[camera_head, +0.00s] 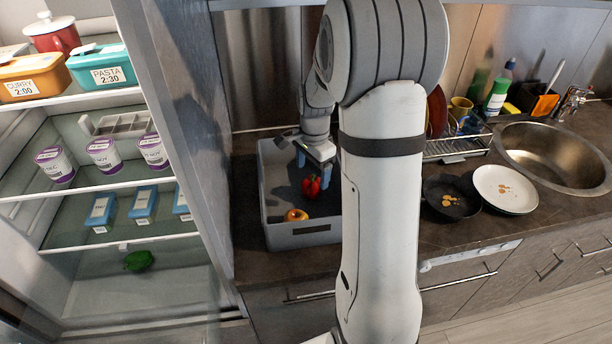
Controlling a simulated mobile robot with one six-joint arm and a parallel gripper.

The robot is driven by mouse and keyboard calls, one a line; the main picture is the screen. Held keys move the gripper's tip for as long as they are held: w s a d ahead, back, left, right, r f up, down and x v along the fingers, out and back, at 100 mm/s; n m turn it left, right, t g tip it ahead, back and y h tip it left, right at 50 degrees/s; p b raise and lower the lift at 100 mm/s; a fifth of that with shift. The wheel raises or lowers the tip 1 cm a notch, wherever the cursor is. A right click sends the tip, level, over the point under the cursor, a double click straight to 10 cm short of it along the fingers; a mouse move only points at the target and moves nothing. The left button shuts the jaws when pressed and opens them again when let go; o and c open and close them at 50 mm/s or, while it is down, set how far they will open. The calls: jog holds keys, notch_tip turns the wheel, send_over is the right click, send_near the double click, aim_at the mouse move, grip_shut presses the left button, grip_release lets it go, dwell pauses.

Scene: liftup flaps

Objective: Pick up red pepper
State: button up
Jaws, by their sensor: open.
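A red pepper (311,187) with a green stem stands inside the grey bin (302,238) on the counter. My gripper (313,173) points down into the bin, just above the pepper, with its blue fingertips apart. From this view I cannot tell whether the fingers are beside the pepper or still above it. My white arm hides the right part of the bin.
An apple (296,215) lies near the bin's front wall. An open fridge (100,190) with a green pepper (139,261) stands at the left.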

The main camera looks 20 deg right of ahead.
aim_at(310, 188)
jog(key=shift+w+d+f, duration=0.15)
jog(key=shift+f, duration=0.2)
jog(key=f, duration=0.2)
jog(key=f+p, duration=0.1)
jog(key=f, duration=0.4)
jog(key=shift+w+f+p, duration=0.25)
jog(key=shift+w+p, duration=0.15)
jog(key=shift+c, duration=0.3)
jog(key=shift+a, duration=0.2)
jog(key=c, duration=1.1)
